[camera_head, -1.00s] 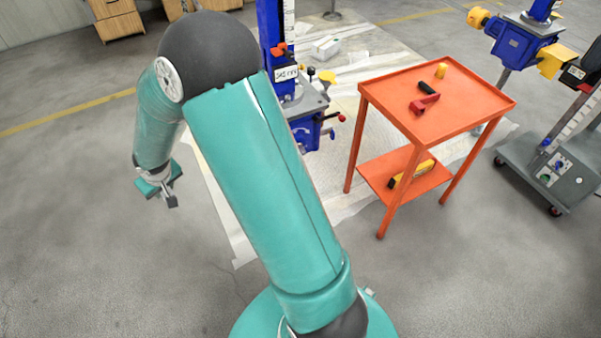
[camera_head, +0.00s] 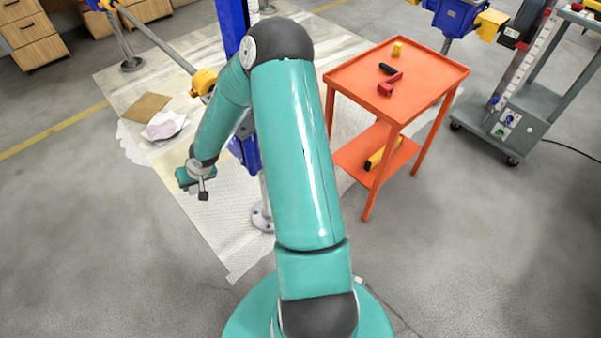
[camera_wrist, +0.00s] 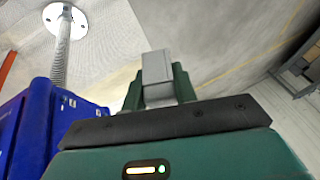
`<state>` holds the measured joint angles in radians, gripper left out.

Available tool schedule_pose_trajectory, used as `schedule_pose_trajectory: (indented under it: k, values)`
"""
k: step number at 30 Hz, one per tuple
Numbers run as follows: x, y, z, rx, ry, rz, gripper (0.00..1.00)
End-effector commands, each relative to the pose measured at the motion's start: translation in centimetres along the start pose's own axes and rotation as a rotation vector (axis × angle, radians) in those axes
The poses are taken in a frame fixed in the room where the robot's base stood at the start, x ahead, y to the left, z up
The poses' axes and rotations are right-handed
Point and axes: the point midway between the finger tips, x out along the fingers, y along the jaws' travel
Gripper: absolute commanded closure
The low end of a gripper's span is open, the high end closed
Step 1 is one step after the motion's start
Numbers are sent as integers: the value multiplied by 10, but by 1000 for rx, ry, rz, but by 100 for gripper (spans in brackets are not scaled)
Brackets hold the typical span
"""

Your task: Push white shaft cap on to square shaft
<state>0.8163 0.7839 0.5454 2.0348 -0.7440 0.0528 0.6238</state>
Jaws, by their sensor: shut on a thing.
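In the wrist view, my gripper (camera_wrist: 157,95) is shut on a light grey, square-sided piece, which I take to be the white shaft cap (camera_wrist: 156,68). In the head view, my gripper (camera_head: 200,186) hangs at the left of my arm, above the pale floor sheet; a small dark grey end shows below it. The blue jack (camera_head: 248,152) stands just right of it, partly hidden behind my arm. Its blue housing (camera_wrist: 42,128) fills the lower left of the wrist view, close beside my gripper. I cannot make out the square shaft in either view.
An orange table (camera_head: 435,78) with small red, black and yellow items stands right of my arm. A grey wheeled cart (camera_head: 505,130) is farther right. A pole with a yellow fitting (camera_head: 203,81) reaches in from upper left. Floor at lower left is clear.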

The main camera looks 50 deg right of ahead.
Motion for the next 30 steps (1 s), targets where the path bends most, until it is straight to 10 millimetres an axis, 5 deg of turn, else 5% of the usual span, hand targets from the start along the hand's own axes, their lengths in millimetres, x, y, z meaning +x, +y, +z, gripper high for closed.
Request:
schedule_pose_trajectory:
  k: [10, 17, 24, 30]
  values:
    - [13, 104, 22, 384, 133, -198, 94]
    - [2, 188, 48, 768, 401, -415, 94]
    - [-43, 271, 82, 1096, 842, -573, 94]
    - [-88, 319, 110, 1223, 1151, -591, 94]
